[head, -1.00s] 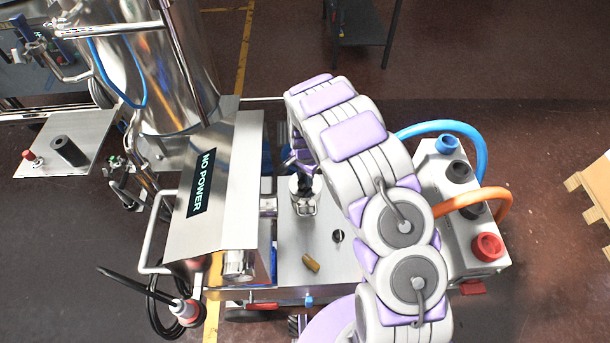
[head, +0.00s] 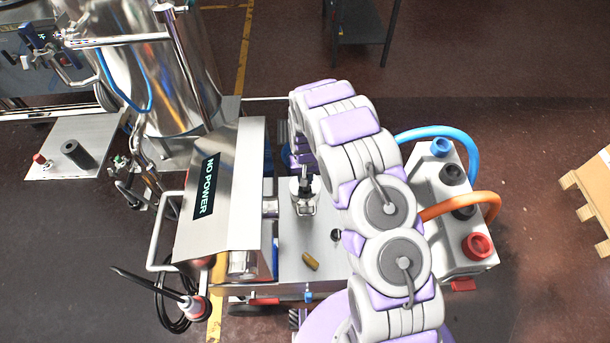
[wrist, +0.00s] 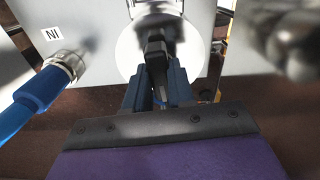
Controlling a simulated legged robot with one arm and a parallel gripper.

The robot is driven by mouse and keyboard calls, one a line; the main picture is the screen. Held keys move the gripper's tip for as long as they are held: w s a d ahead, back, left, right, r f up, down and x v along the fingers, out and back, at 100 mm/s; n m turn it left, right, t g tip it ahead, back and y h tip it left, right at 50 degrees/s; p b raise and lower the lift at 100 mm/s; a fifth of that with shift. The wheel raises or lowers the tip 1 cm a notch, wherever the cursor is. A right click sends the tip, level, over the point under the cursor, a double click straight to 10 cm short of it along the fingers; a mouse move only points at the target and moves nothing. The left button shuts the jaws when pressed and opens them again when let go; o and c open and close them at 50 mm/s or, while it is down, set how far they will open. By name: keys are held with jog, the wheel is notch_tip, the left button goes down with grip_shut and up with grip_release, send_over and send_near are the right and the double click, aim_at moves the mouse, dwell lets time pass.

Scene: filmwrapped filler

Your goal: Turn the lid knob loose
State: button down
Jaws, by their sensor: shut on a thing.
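The lid knob (wrist: 155,44) is black and stands on a pale round lid (wrist: 129,47) in the wrist view. My gripper (wrist: 157,78) comes at it from below in that view, its dark blue-grey fingers shut on the knob. In the head view a small shiny metal vessel (head: 303,205) stands on the cart's steel top, with a dark upright part above it. My gripper (head: 304,170) is over it, partly hidden by my arm. I cannot tell how far the knob is turned.
A steel housing marked NO POWER (head: 215,195) stands close on the left. A brownish small piece (head: 310,261) lies on the steel top (head: 292,240). A box with blue and orange hoses (head: 455,215) is on the right. A blue hose (wrist: 38,95) shows in the wrist view.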

jog(key=n+p, duration=0.1)
jog(key=n, duration=0.3)
jog(key=shift+w+r+n, duration=0.1)
jog(key=shift+w+n, duration=0.05)
jog(key=shift+n, duration=0.15)
jog(key=shift+n+p, duration=0.5)
jog(key=shift+n, duration=1.1)
jog(key=c, duration=1)
grip_release()
jog(key=shift+a, duration=0.1)
jog(key=shift+o, duration=0.2)
notch_tip(320, 180, up, 17)
jog(key=shift+p, duration=0.35)
